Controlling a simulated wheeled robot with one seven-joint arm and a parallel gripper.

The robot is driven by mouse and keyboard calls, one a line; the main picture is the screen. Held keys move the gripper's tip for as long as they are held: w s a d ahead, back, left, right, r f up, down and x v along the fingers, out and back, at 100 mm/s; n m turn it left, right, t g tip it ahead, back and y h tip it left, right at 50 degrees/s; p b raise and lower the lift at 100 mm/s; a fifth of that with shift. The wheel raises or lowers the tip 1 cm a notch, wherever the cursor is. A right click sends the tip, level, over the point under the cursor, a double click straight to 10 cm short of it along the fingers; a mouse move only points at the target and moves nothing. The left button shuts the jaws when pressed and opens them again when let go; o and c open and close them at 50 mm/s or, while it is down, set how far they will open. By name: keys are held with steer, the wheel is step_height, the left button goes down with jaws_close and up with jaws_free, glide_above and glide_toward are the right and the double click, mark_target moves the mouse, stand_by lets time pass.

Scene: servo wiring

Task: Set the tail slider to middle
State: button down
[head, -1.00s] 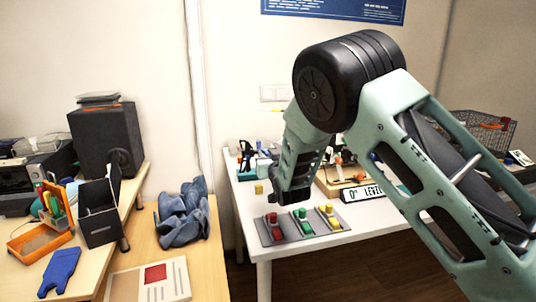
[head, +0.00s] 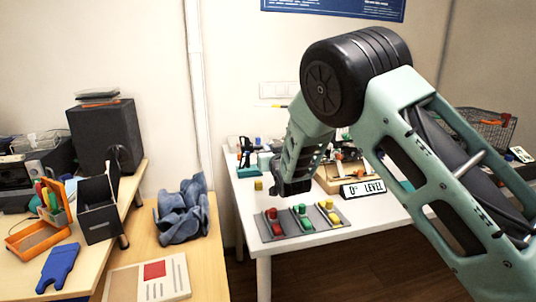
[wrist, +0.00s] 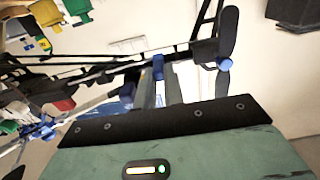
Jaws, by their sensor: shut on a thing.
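The slider panel (head: 320,233) lies near the front edge of the white table, with a red knob (head: 272,213), a green knob (head: 301,210) and a yellow knob (head: 328,204). No label naming a tail slider is readable. My gripper (head: 288,190) points down behind and above the panel, near the red and green knobs; its tips are small and dark there. In the wrist view my gripper's grey fingers (wrist: 160,88) are close together by a small blue piece (wrist: 158,67). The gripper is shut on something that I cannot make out.
A "0° LEVEL" sign (head: 362,190) stands right of the panel, with a wooden tray (head: 330,183) behind it. A small yellow block (head: 258,185) stands left of my gripper. In the wrist view, black rods (wrist: 100,75) with blue ends cross close by.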

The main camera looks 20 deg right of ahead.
steer(key=c, duration=1.5)
jaws_free()
